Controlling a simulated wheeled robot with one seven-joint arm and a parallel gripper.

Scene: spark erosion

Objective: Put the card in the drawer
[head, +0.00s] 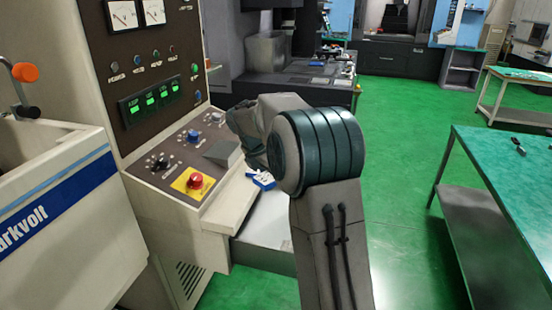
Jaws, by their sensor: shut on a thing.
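The card (262,180), small, white and blue, shows just below my gripper (257,168), which is shut on it. My own arm hides much of the gripper and its fingers. The card is above what looks like the pulled-out drawer (262,228), a pale open surface with a grey front, below the control panel of the cream machine. My arm covers the drawer's right part. I cannot tell how high the card is above it.
The sloping control panel (162,163) has knobs and a red emergency button (195,181) just left of the gripper. A cream tank with an orange-knobbed lever (25,72) stands at left. A green-topped table (510,170) is at right, with clear green floor between.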

